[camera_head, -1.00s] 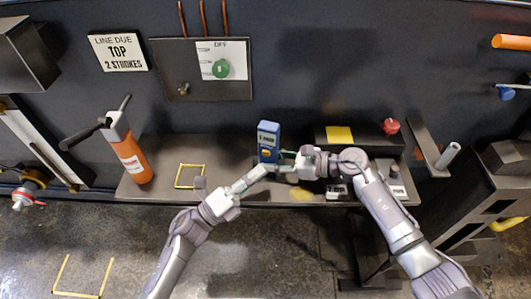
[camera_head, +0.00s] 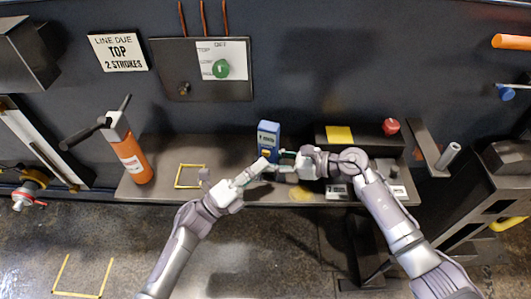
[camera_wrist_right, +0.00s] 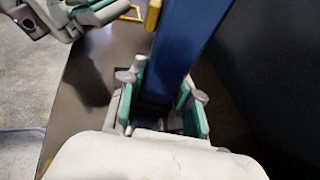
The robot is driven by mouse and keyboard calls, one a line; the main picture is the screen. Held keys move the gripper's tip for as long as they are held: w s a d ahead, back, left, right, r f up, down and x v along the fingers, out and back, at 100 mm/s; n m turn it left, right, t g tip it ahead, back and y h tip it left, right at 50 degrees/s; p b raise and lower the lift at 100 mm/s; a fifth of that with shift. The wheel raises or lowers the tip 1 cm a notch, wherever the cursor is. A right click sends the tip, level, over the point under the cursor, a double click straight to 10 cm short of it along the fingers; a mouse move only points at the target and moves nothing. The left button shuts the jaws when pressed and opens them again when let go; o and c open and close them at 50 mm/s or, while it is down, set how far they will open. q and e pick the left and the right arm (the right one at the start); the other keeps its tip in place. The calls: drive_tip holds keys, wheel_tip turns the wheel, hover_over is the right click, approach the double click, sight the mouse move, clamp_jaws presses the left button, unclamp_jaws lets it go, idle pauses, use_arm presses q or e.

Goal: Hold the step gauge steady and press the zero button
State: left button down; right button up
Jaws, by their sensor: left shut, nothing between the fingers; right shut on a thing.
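The step gauge (camera_head: 268,138) is a blue upright block with a small display, standing on the grey bench. My right gripper (camera_head: 285,160) is shut on its lower part from the right; in the right wrist view the blue body (camera_wrist_right: 180,50) sits between the teal pads of the gripper (camera_wrist_right: 165,108). My left gripper (camera_head: 262,166) is shut and empty, its tips close in front of the gauge's lower face. I cannot tell whether they touch it. The left gripper also shows at the upper left of the right wrist view (camera_wrist_right: 95,12). The zero button is not clearly visible, and the display is too small to read.
An orange cylinder (camera_head: 133,162) with a black handle stands at the bench's left end, beside a yellow square outline (camera_head: 190,176). A dark box (camera_head: 365,136) with a yellow patch and red knob (camera_head: 391,126) sits at the right. A panel (camera_head: 175,70) hangs behind.

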idle(0.8)
use_arm(q)
drive_tip(key=shift+w+d, duration=0.1)
drive_tip(key=shift+w, duration=0.3)
idle(0.3)
drive_tip(key=shift+w+r, duration=0.25)
drive_tip(key=shift+r, duration=0.15)
use_arm(e)
drive_tip(key=shift+s+a+r, duration=0.2)
drive_tip(key=shift+s+r, duration=0.1)
drive_tip(key=shift+s, duration=0.05)
idle(0.3)
use_arm(q)
drive_tip(key=shift+s, duration=0.1)
use_arm(e)
drive_tip(key=shift+w, duration=0.1)
use_arm(q)
drive_tip(key=shift+d+f, duration=0.1)
drive_tip(key=shift+f, duration=0.05)
use_arm(e)
drive_tip(key=shift+w+d+f, duration=0.15)
drive_tip(key=shift+w, duration=0.05)
